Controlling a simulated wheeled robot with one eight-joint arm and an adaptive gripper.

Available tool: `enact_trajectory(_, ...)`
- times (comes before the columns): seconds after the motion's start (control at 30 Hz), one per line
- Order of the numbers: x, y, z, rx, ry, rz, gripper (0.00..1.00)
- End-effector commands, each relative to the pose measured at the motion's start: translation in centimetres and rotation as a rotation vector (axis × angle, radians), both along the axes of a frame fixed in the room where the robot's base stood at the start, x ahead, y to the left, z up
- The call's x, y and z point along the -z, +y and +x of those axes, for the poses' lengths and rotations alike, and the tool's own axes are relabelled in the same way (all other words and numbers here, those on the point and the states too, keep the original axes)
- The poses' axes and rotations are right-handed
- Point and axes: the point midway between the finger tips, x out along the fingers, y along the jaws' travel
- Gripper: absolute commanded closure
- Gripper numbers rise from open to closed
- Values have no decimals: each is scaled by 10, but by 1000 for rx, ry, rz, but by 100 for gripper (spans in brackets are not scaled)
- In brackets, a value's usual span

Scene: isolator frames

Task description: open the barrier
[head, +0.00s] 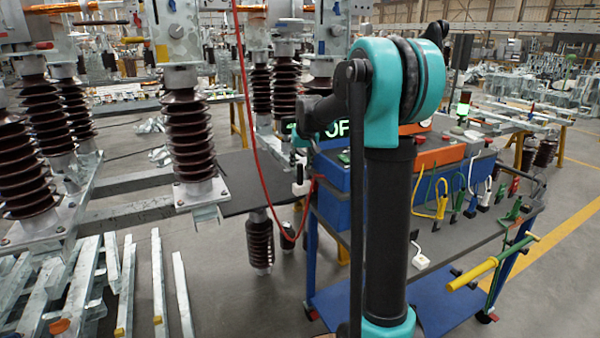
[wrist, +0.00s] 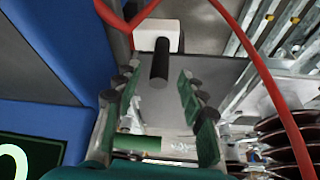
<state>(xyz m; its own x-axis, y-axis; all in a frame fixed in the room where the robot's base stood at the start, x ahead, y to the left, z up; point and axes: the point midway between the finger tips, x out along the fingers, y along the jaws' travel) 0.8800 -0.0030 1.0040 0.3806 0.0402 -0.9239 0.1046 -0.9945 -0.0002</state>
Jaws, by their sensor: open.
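No part is plainly recognisable as a barrier. A white block with a black rod-like handle (wrist: 159,62) shows at the top middle of the wrist view. In the head view the white block (head: 301,187) stands at the left edge of the blue cart. A red cord (head: 258,165) hangs in a loop and comes up beside the block; it also crosses the wrist view (wrist: 262,72). My gripper (wrist: 158,88) is open. The handle shows between its green fingers, apparently apart from them. In the head view my arm hides most of the gripper.
The cart's grey worktop (head: 440,235) carries cables and clamps, with a yellow-handled bar (head: 490,265) at its front. Brown ribbed insulators (head: 190,135) and metal bars (head: 120,285) stand and lie on the left. A dark flat plate (head: 255,185) lies left of the block.

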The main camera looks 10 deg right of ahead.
Motion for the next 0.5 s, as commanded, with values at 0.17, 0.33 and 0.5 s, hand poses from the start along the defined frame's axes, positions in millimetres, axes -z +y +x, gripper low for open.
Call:
enact_trajectory(0.17,26,1,11,0,0,0,59)
enact_trajectory(0.33,39,2,16,0,0,0,59)
enact_trajectory(0.5,43,2,17,0,0,0,59)
